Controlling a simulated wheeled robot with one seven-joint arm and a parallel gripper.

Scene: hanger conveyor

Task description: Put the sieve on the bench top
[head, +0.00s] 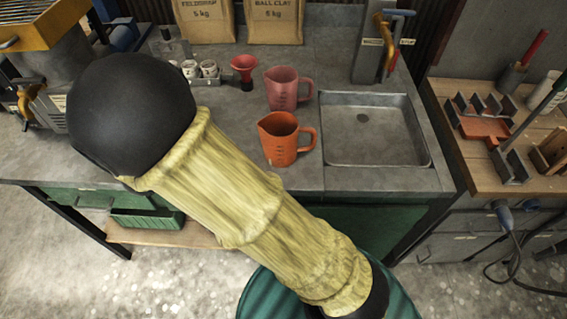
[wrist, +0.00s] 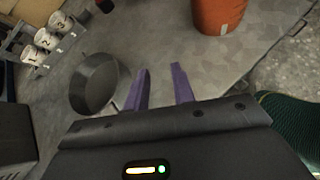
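A round, dark grey, shallow pan-shaped thing, which I take to be the sieve (wrist: 94,84), shows in the wrist view just left of my gripper's fingers. It appears to rest on the grey bench top (wrist: 215,62); its mesh cannot be made out. In the head view my arm hides it, while the bench top (head: 335,47) shows around the arm. My gripper (wrist: 160,78) has two purple fingers, spread apart with only bench between their tips. It is open and empty, the left finger close to the sieve's right side. The gripper is hidden in the head view.
An orange jug (head: 281,139) and a pink jug (head: 287,89) stand left of the sink (head: 373,130). A red funnel (head: 243,68) and numbered cups (head: 200,69) stand further back. A yellow-topped machine (head: 40,22) is at the far left. Bench around the fingers is fairly clear.

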